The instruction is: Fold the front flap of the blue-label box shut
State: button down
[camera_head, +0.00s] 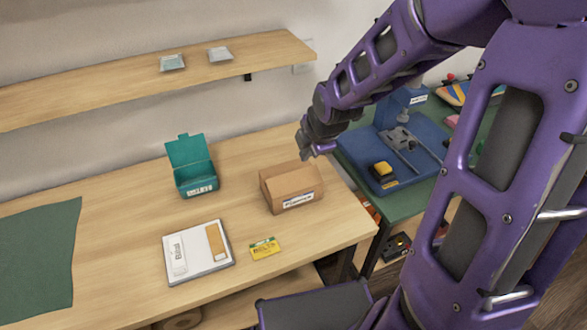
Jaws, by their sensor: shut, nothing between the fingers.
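A brown cardboard box (277,197) stands on the wooden table, right of the middle. A pale label (299,200) with dark print is on its front; its blue colour is hard to make out. A lighter brown panel covers most of the top, and I cannot tell clearly how the front flap lies. My gripper (305,154) is shut and empty, just above and behind the box's back right corner. It looks apart from the box, though the gap is hard to judge.
A teal box with a raised lid (193,172) stands to the left. A white tray (198,252) and a yellow packet (264,248) lie in front. A green mat (40,250) is at far left. A blue tray (355,150) with tools is to the right. A shelf (110,85) hangs above.

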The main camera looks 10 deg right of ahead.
aim_at(292, 174)
jog(key=b+x, duration=0.4)
jog(key=x, duration=0.9)
jog(key=shift+w+a+f, duration=0.1)
jog(key=shift+w+f, duration=0.15)
jog(key=shift+f, duration=0.1)
jog(key=shift+r, duration=0.1)
